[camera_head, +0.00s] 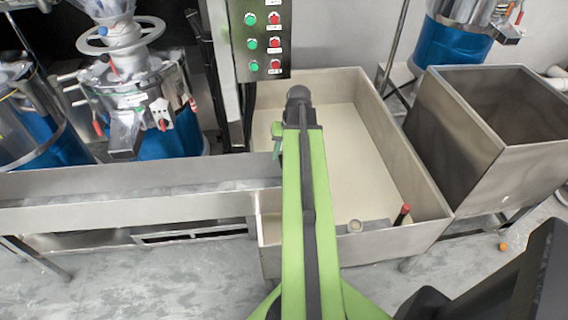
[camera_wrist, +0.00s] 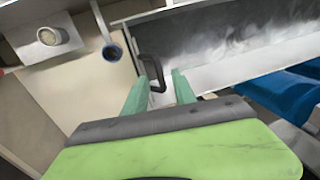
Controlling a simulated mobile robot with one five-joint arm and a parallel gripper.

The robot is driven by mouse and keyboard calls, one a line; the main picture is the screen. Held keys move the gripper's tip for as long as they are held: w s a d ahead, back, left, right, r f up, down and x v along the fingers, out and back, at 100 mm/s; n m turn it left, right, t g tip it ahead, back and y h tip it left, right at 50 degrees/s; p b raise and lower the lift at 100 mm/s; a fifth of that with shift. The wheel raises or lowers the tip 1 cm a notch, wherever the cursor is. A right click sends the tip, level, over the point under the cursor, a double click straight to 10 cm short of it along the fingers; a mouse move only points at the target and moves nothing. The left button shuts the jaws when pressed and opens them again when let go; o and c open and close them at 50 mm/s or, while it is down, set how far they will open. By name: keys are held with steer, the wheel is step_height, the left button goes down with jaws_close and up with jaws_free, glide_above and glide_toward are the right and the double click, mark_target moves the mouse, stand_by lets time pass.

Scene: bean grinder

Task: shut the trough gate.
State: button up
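The metal trough (camera_head: 130,200) runs in from the left and ends at the beige tank. In the wrist view the trough (camera_wrist: 225,45) is pale and smeared inside. A black loop handle (camera_wrist: 152,72) shows at its end, apparently on the gate, whose panel I cannot make out clearly. My gripper (camera_wrist: 160,76) is open, with its two green fingers apart and the handle in view between their tips. Whether the fingers are around the handle or short of it I cannot tell. In the head view my gripper (camera_head: 277,138) is at the trough's end, and my arm hides part of the tank.
The beige tank (camera_head: 385,150) lies under my arm, with a red-tipped lever (camera_head: 403,213) at its near edge. A control panel (camera_head: 262,40) stands behind. A steel bin (camera_head: 470,150) is at right. Blue-based machines (camera_head: 165,145) stand behind the trough.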

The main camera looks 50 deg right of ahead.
steer(key=shift+f, duration=0.2)
jaws_close()
stand_by(1.3)
